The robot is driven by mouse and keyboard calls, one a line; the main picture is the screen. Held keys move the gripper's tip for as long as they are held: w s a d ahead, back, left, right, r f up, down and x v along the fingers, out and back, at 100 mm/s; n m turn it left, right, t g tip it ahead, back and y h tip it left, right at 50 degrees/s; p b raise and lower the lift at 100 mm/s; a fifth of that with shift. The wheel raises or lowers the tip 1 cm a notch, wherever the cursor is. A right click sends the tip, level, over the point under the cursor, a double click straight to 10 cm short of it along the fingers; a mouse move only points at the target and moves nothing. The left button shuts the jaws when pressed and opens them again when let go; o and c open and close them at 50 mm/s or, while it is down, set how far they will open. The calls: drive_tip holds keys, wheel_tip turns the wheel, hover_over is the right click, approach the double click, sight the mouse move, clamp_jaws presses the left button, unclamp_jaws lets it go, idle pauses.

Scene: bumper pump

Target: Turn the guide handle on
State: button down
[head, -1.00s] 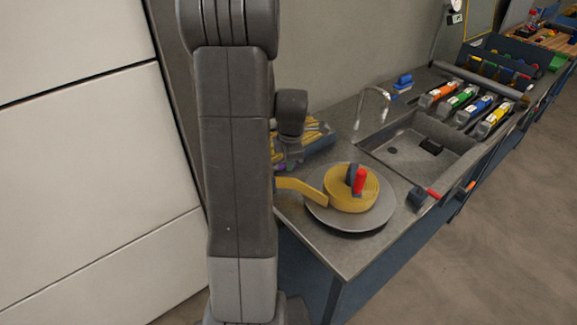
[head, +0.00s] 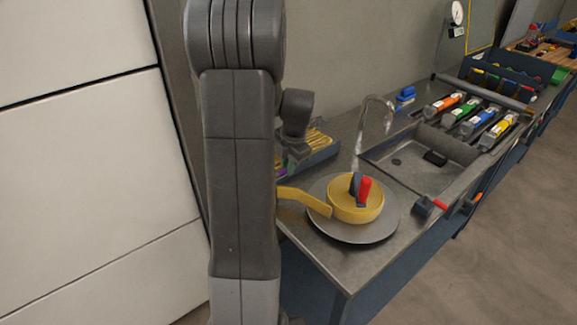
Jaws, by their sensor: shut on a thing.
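No part is clearly marked as the guide handle. An upright red handle (head: 364,191) stands beside a dark piece (head: 354,184) at the centre of a yellow roll (head: 343,207). The roll lies on a round grey plate (head: 378,230) on the counter. A yellow strip (head: 303,199) runs from the roll leftward and passes behind my arm. A smaller red lever (head: 440,204) sticks out of a dark block (head: 423,206) at the counter's front edge. My arm stands in front at the left; a dark wrist part shows just right of it. My gripper's fingers are hidden.
A tray (head: 318,150) of yellow items lies behind my arm. Open floor (head: 490,265) lies to the right.

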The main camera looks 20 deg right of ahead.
drive_tip(key=c, duration=1.4)
unclamp_jaws()
drive_tip(key=shift+r, duration=0.1)
drive_tip(key=r, duration=0.4)
drive_tip(key=s+r, duration=0.1)
drive_tip(key=r, duration=0.4)
drive_tip(key=s+d+r+b, duration=0.1)
drive_tip(key=r, duration=0.3)
drive_tip(key=shift+s+r, duration=0.25)
drive_tip(key=shift+f, duration=0.1)
drive_tip(key=f, duration=0.4)
drive_tip(key=w+f, duration=0.1)
drive_tip(key=f, duration=0.4)
drive_tip(key=w+a+f+p, duration=0.1)
drive_tip(key=f, duration=0.3)
drive_tip(key=shift+w+f, duration=0.25)
drive_tip(key=shift+r, duration=0.1)
